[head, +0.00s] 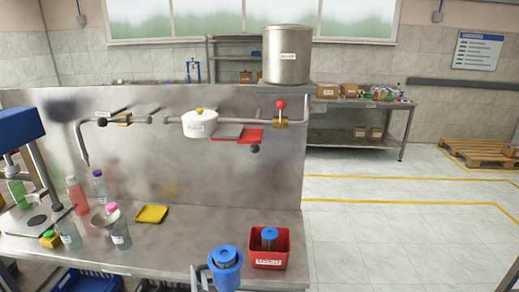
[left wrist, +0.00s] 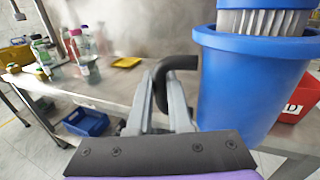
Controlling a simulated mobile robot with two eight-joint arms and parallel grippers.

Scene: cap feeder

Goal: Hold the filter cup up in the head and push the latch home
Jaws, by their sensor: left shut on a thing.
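The blue filter cup (head: 225,278) is upright low in front of the bench in the head view. A pleated filter with a blue cap stands in it, and the cup (left wrist: 245,95) fills the right of the left wrist view. My left gripper (left wrist: 160,95) is shut on the cup's dark handle (left wrist: 180,62); it also shows in the head view (head: 203,278). The white filter head (head: 200,125) hangs on the pipe against the steel panel. A black-knobbed lever (head: 255,148) sits right of it; whether that is the latch I cannot tell. My right gripper is out of view.
A red bin (head: 268,263) with a dark, blue-capped filter stands beside the cup. A red-knobbed valve (head: 281,112) is on the pipe. Bottles (head: 76,195) and a yellow tray (head: 151,214) are on the bench's left. The bench middle is clear.

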